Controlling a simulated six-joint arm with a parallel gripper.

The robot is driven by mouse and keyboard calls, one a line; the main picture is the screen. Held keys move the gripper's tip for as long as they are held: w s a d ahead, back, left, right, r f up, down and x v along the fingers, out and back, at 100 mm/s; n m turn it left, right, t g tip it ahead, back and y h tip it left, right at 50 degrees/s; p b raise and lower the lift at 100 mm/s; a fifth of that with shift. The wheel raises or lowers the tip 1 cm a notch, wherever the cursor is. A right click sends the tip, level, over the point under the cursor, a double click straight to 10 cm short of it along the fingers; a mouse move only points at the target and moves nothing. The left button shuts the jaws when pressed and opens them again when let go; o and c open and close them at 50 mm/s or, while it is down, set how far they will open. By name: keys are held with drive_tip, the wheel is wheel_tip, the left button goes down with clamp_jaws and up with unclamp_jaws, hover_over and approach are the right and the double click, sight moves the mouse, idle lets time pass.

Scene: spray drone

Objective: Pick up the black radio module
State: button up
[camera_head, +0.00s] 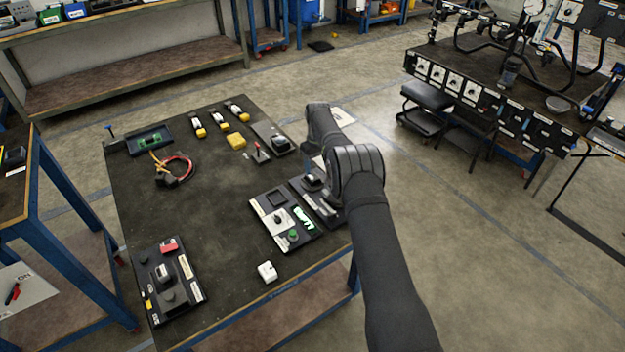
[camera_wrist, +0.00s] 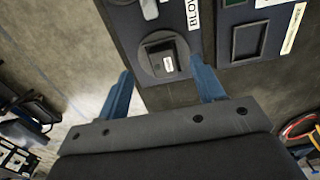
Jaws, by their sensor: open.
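My gripper shows in the wrist view (camera_wrist: 163,88), its two blue fingers apart and nothing between them. Just beyond the fingertips is a black block with a small white label (camera_wrist: 162,58) on a round dark base, fixed to a dark panel marked "BLOW". In the head view this block (camera_head: 312,181) sits beside my arm, which hides my gripper and part of the panel. Another black block (camera_head: 281,143) sits on a grey plate at the table's far right. I cannot tell for sure which is the black radio module.
A panel with a square black frame (camera_head: 277,198) and a knob lies to the left. A white block (camera_head: 267,271) is near the front edge. Red cables (camera_head: 176,168), yellow-and-white parts (camera_head: 221,124) and another control panel (camera_head: 168,280) lie on the table (camera_head: 215,215). Its middle is clear.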

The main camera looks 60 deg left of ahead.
sight(316, 185)
drive_tip(key=shift+a+f, duration=0.2)
drive_tip(key=shift+f, duration=3.45)
drive_tip(key=c, duration=1.1)
drive_tip(key=shift+r, duration=0.1)
